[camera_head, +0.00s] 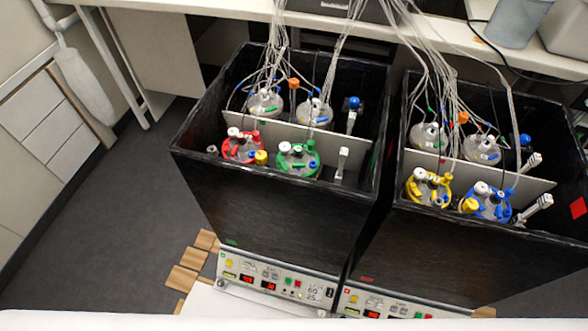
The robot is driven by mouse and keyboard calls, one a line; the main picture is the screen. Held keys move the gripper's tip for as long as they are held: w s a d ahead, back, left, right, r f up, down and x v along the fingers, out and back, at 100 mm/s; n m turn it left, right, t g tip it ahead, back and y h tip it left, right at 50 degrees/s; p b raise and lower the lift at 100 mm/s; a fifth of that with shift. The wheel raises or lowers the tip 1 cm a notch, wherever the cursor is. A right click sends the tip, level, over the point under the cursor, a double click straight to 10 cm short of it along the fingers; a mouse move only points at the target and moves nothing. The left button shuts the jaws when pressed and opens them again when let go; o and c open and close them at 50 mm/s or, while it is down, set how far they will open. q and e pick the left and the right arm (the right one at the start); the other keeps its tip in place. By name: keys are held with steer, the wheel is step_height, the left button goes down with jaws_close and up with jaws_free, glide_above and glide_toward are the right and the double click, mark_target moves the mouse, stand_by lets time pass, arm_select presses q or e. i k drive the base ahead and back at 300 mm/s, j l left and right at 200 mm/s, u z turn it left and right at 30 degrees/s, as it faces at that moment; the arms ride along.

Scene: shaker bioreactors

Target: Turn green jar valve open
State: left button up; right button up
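The green jar (297,160) stands in the front row of the left black box, just right of the middle. Its lid is a green ring with several fittings on it, among them a white round cap (283,147) and a green upright piece (310,145). I cannot tell which fitting is the valve, or whether it is open, because the parts are too small. Neither of my grippers shows in the head view.
The left black box (275,215) also holds a red jar (242,147) beside the green one. The right black box (480,240) holds a yellow jar (428,188) and a blue jar (487,202). Cables (283,60) hang over the back-row jars. The floor (110,235) at left is clear.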

mark_target(298, 165)
steer(key=j+z, duration=0.15)
steer(key=j, duration=0.25)
steer(key=k+j+z, duration=0.2)
steer(key=j, duration=0.2)
steer(key=j+z, duration=0.15)
steer(key=j, duration=0.3)
steer(key=k+j+z, duration=0.2)
steer(key=j, duration=0.15)
steer(key=j+z, duration=0.15)
steer(key=j, duration=0.25)
